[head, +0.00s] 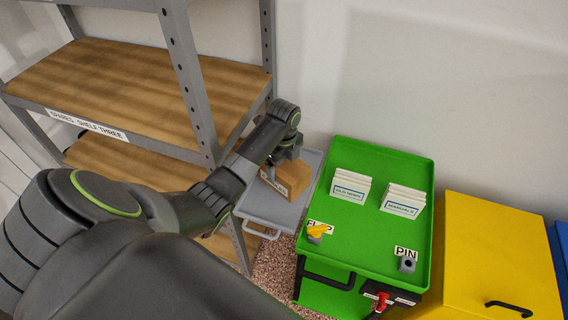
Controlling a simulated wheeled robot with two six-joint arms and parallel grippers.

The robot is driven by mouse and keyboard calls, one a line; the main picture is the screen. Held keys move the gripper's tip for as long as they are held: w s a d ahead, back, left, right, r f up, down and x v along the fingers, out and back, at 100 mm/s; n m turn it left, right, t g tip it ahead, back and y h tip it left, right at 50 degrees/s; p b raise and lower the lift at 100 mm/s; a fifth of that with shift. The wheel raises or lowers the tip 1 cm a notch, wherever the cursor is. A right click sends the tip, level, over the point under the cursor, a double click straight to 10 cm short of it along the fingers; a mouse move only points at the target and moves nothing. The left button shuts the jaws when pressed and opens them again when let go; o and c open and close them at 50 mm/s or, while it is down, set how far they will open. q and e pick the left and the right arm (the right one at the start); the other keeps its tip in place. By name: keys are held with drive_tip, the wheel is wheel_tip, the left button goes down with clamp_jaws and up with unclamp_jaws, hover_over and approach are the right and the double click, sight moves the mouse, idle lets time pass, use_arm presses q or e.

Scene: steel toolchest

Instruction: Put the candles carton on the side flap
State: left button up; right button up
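The candles carton (294,177) is a small brown box with a white label on its front, too small to read surely. It shows over the grey side flap (262,208), which sticks out level from the left side of the green toolchest top (350,229). I cannot tell whether the carton rests on the flap or hangs just above it. My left gripper (284,163) points down at the top of the carton. Its fingertips are small and partly hidden, so I cannot tell whether they grip it. My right gripper is out of view.
Two stacks of white cards (350,186) stand in the green top. A yellow lever (317,230) is by the FLAP label, a grey knob (407,264) by PIN. Steel shelving (130,88) stands left, its shown boards bare. A yellow chest (500,262) stands right.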

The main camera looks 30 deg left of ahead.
use_arm(q)
drive_tip(key=shift+o, duration=1.2)
wheel_tip(320, 180, up, 8)
drive_tip(key=shift+f, duration=0.15)
drive_tip(key=shift+r+p, duration=2.2)
drive_tip(key=shift+r, duration=0.15)
drive_tip(key=shift+f, duration=0.1)
